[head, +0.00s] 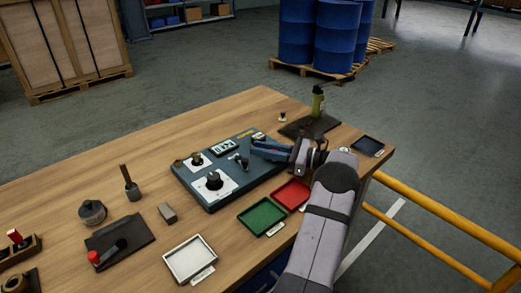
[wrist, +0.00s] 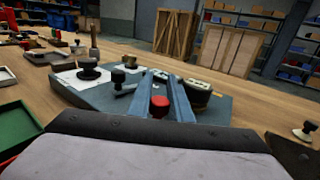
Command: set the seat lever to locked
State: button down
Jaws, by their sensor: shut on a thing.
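The blue-grey panel (head: 208,203) lies on the wooden bench and carries several knobs and levers. My gripper (head: 256,148) is at the panel's right end, its blue fingers low over the surface. In the wrist view my gripper (wrist: 160,82) has a red knob (wrist: 160,104) between its two fingers, and it is shut on this red-knobbed lever. The fingers hide the lever's lower part. A black-knobbed lever (head: 241,159) stands just left of the fingers; it also shows in the wrist view (wrist: 120,78). No label is readable, so I cannot tell the seat lever's name or setting.
A black knob (head: 214,180) on a white plate is left on the panel. Green (head: 262,217) and red (head: 291,194) trays lie in front. A yellow rail (head: 440,211) runs beyond the bench's right edge.

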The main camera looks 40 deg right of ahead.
jog(key=shift+s+d+r+n+g+y, duration=0.1)
jog(key=shift+d+n+g+y, duration=0.15)
jog(key=shift+n+g+y, duration=0.25)
jog(key=shift+s+n+g+y+b, duration=0.3)
jog(key=shift+n+g+y, duration=0.2)
jog(key=shift+n+y, duration=0.25)
jog(key=c, duration=1.9)
grip_release()
notch_tip(320, 180, up, 10)
